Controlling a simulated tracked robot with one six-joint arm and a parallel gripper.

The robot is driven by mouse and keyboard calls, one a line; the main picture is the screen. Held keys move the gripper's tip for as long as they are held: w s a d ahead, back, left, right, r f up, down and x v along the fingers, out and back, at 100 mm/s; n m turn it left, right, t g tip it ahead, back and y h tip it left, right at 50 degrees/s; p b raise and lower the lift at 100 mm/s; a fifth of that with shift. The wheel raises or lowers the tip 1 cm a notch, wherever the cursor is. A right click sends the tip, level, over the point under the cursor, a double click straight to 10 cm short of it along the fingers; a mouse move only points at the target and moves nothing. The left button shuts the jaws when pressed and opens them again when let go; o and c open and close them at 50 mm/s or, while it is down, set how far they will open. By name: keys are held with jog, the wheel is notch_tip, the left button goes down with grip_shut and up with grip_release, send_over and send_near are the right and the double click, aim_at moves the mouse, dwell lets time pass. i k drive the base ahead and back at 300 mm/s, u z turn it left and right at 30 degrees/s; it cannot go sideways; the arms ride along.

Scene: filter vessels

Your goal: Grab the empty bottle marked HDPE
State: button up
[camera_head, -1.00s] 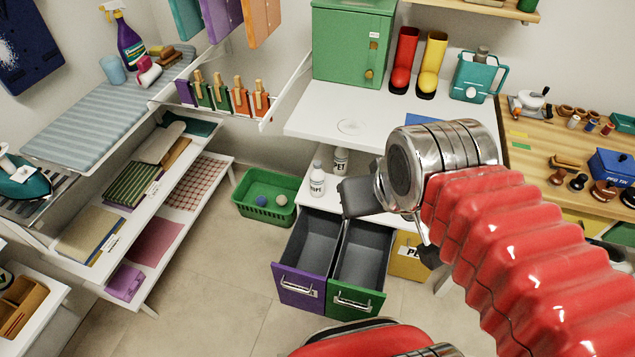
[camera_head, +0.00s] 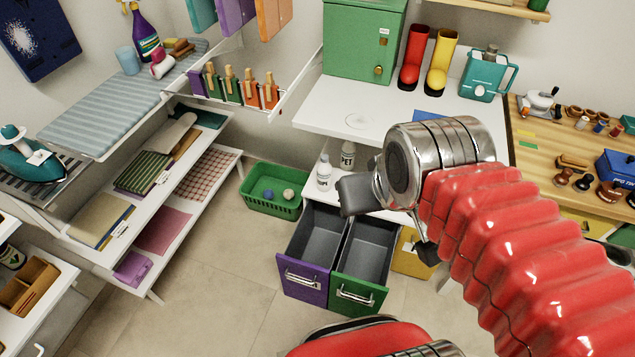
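My gripper (camera_head: 392,222) is at the end of my red arm, to the right of the bottles in the picture. A dark grey part of it shows close to them, with no visible contact. The metal wrist hides most of the gripper, so its opening is unclear.
Below the shelf, a purple drawer (camera_head: 306,283) and a green drawer (camera_head: 357,292) stand open and look empty. A green basket (camera_head: 272,204) with balls sits on the floor at left. Floor in front is clear.

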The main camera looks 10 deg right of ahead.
aim_at(324, 169)
jog(key=u, duration=0.35)
jog(key=k, duration=0.5)
jog(key=u, duration=1)
jog(key=k, duration=0.85)
jog(key=u, duration=0.55)
jog(key=i, duration=1.75)
jog(key=z, duration=1.15)
jog(key=i, duration=0.9)
jog(key=z, duration=0.65)
